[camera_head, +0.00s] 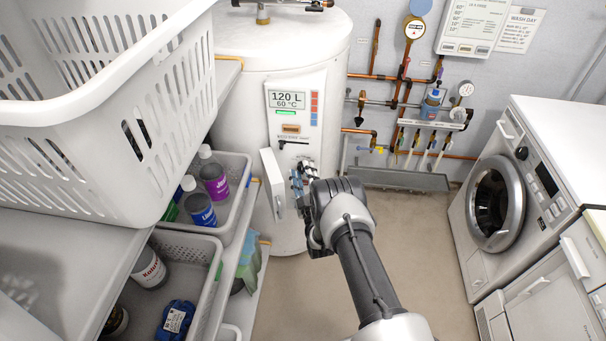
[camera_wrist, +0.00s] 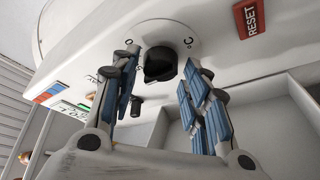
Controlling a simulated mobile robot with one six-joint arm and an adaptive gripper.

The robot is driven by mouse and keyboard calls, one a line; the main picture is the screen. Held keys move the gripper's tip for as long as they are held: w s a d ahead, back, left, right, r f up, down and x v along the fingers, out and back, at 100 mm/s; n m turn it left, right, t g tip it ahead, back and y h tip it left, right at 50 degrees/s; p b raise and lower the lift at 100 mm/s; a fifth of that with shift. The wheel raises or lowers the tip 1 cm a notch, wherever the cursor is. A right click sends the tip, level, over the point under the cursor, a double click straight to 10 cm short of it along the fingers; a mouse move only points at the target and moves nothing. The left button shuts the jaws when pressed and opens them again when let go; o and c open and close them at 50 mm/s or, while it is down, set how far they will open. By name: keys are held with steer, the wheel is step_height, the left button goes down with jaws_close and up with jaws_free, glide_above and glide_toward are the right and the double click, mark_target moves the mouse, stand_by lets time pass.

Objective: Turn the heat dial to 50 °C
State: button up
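The black heat dial (camera_wrist: 160,64) sits on a white round plate marked "°C" on the heater panel, in the wrist view. Its pointer setting is too small to read. My gripper (camera_wrist: 157,78) is open, with its blue-padded fingers apart on either side of the dial; contact cannot be told. In the head view my gripper (camera_head: 303,187) is at the lower part of the panel on the white water heater (camera_head: 240,120) and hides the dial. The heater display (camera_head: 287,100) reads 120 L and 60 °C.
A small white cover door (camera_head: 272,183) stands open left of my gripper. A red RESET label (camera_wrist: 258,17) is beside the dial. A laundry basket (camera_head: 170,110) and bottle bins are at left, copper pipes (camera_head: 375,77) behind, a washing machine (camera_head: 530,180) at right. Floor between is clear.

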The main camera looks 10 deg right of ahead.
steer(key=shift+o, duration=0.5)
steer(key=shift+s, duration=0.15)
steer(key=v, duration=1.1)
steer(key=shift+s, duration=0.35)
steer(key=shift+f, duration=0.1)
